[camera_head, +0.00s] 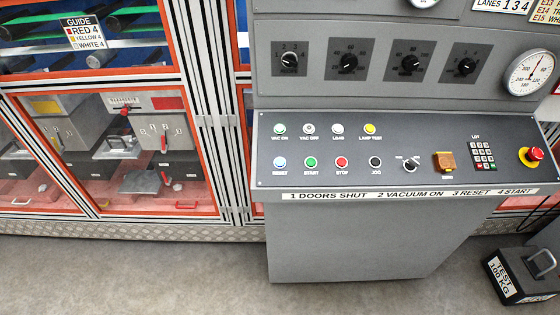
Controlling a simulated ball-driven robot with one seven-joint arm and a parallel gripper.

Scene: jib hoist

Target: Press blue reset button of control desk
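The control desk (400,182) stands right of centre, with a sloped grey panel. The blue reset button (280,162) is at the left end of the panel's lower row, above its RESET label. A green start button (311,162), a red stop button (342,162) and a black jog button (375,162) follow to its right. Above it, in the upper row, is the VAC ON button (280,129). Nothing covers the reset button. My gripper is not in view.
A red emergency stop (531,156), a keypad (483,155) and an orange switch (445,161) sit on the panel's right. A black 100 kg test weight (522,275) stands on the floor at right. Orange-framed glazed cabinets (205,90) stand at left. The floor (150,275) at front left is clear.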

